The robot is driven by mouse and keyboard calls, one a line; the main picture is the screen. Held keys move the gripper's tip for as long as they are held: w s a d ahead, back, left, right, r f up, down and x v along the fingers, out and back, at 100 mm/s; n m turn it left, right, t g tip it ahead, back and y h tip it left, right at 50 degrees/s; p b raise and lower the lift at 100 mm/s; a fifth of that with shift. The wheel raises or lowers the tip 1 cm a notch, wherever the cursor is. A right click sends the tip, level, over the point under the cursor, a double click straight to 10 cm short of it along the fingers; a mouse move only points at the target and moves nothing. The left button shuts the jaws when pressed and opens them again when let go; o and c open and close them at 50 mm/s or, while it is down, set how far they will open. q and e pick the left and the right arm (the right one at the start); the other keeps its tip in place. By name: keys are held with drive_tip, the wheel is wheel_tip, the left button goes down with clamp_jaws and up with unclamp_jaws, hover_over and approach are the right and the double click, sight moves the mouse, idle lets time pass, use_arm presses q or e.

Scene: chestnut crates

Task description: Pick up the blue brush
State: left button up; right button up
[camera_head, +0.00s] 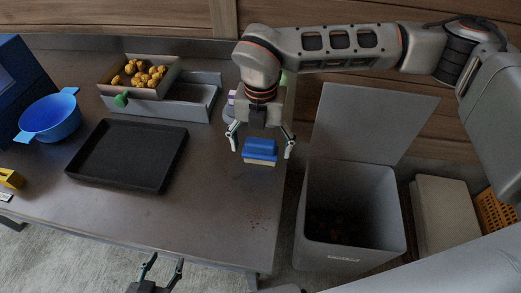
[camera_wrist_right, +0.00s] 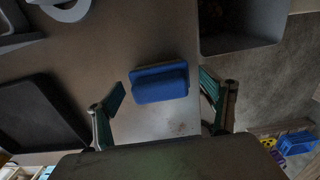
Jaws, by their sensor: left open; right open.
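The blue brush (camera_head: 260,149) has a blue top and a pale lower part. It lies near the right edge of the metal table (camera_head: 215,205). My right gripper (camera_head: 261,145) is above it, pointing down, with its open fingers on either side of the brush in the head view. In the right wrist view the brush (camera_wrist_right: 160,83) shows between and beyond the open fingertips of the right gripper (camera_wrist_right: 163,88), apart from both. My left gripper (camera_head: 163,268) is open and empty at the bottom of the head view, by the table's front edge.
A black tray (camera_head: 128,181) lies left of the brush. A blue pot (camera_head: 49,118) stands further left. A box of chestnuts (camera_head: 145,93) is at the back. A grey bin (camera_head: 352,252) with its lid up stands right of the table. Dark crumbs lie in front of the brush.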

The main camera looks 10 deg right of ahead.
sight(260, 141)
drive_tip(key=c, duration=1.2)
drive_tip(key=shift+c, duration=0.2)
drive_tip(key=shift+r, duration=0.1)
wheel_tip(260, 141, up, 20)
drive_tip(key=p, duration=0.1)
